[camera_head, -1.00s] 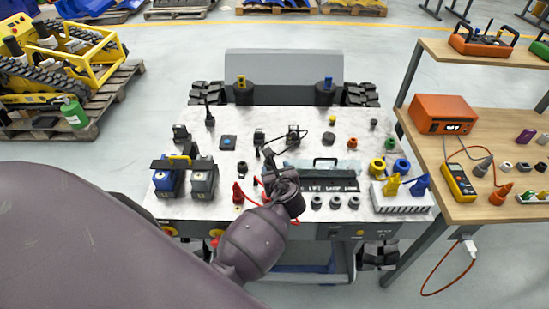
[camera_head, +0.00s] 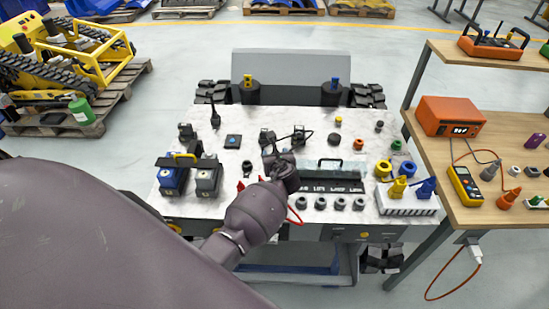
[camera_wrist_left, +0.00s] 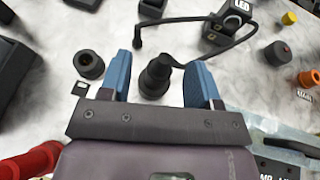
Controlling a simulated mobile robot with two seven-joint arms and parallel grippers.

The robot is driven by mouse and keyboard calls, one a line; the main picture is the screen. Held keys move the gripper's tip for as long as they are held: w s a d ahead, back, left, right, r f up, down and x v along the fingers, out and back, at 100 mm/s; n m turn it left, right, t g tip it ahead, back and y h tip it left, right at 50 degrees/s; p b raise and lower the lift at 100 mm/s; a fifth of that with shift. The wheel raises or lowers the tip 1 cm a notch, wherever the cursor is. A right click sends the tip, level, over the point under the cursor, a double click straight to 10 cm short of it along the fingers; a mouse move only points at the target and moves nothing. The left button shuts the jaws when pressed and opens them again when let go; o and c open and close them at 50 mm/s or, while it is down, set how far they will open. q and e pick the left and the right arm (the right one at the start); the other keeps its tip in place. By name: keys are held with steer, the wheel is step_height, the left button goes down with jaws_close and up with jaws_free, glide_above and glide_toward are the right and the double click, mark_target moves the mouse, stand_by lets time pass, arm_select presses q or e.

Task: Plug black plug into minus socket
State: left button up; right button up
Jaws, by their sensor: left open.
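My left gripper (camera_wrist_left: 160,72) is open above the worktop, its two blue fingers apart. In the left wrist view, a black plug (camera_wrist_left: 155,76) stands between the fingers, with a gap to each finger visible. A thin black cable appears to run from it toward a box marked LED (camera_wrist_left: 232,20). A round black socket (camera_wrist_left: 88,65) sits just left of the left finger, with a small label (camera_wrist_left: 80,88) beside it; its sign is too small to read. In the head view my left gripper (camera_head: 277,150) reaches over the middle of the worktop and hides the plug. My right gripper is not in view.
Red parts (camera_wrist_left: 30,162) lie at the lower left in the left wrist view. A flat clear-topped panel (camera_head: 330,175) and several grey round pieces (camera_head: 340,203) lie right of the gripper. A side table (camera_head: 490,205) holds tools.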

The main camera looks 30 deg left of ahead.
arm_select(q)
steer(key=shift+x, duration=0.95)
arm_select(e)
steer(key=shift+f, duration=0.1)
arm_select(q)
steer(key=c, duration=1)
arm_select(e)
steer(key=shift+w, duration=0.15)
arm_select(q)
steer(key=shift+r, duration=0.35)
steer(key=shift+r+p, duration=1.15)
steer(key=shift+r, duration=8.5)
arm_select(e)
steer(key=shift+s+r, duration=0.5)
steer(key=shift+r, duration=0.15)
